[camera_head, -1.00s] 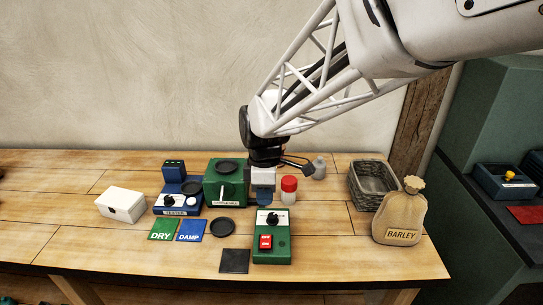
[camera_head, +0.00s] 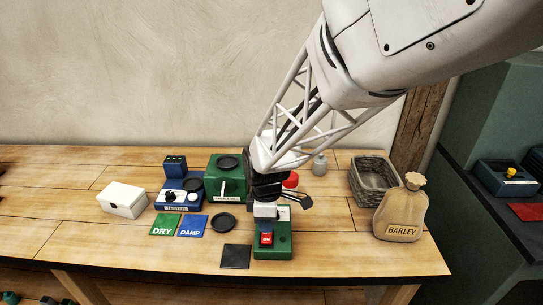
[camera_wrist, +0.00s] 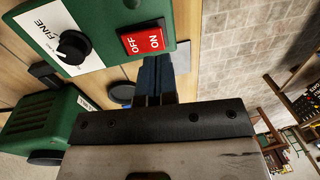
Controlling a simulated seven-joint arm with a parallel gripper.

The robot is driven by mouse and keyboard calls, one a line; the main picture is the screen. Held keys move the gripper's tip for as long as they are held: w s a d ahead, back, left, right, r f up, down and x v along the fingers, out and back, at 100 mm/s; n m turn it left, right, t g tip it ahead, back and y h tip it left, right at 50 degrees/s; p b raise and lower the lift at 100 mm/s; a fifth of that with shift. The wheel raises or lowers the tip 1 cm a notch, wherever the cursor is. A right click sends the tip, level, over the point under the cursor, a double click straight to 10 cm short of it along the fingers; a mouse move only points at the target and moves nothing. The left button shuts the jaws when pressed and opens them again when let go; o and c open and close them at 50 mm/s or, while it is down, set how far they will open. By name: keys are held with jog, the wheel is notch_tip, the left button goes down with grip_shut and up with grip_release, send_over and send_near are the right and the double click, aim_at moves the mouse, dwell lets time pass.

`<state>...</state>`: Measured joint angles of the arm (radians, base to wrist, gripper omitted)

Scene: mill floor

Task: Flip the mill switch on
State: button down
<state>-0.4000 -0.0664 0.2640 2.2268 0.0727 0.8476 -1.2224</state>
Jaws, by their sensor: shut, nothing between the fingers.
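The mill switch is a red rocker (camera_head: 266,239) on the front part of a green control box (camera_head: 285,247) on the bench. In the wrist view the rocker (camera_wrist: 142,40) carries the words OFF and ON, beside a black knob (camera_wrist: 73,47) on a plate marked FINE. Which side is pressed in is hard to tell. My gripper (camera_head: 265,213) is over the box, just behind the rocker, and covers the knob in the head view. Its shut, empty blue fingers (camera_wrist: 154,76) show near the rocker's ON edge; contact cannot be made out.
The green mill (camera_head: 226,180) and blue tester (camera_head: 177,200) stand left of the box. A red-capped jar (camera_head: 291,180) is partly hidden behind my arm. A barley sack (camera_head: 401,214) and grey basket (camera_head: 357,187) stand right. A dark square (camera_head: 236,257) lies at the left.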

aim_at(267, 238)
jog(key=shift+s+f, duration=0.15)
jog(key=shift+f, duration=0.8)
jog(key=shift+s+f, duration=0.15)
jog(key=shift+f, duration=0.8)
jog(key=shift+f+t, duration=0.2)
jog(key=shift+t, duration=0.1)
jog(key=shift+w, duration=0.1)
jog(key=shift+w+r, duration=0.3)
jog(key=shift+w, duration=0.25)
jog(key=shift+r, duration=0.15)
notch_tip(267, 238, up, 14)
jog(key=s, duration=0.2)
jog(key=shift+f, duration=0.2)
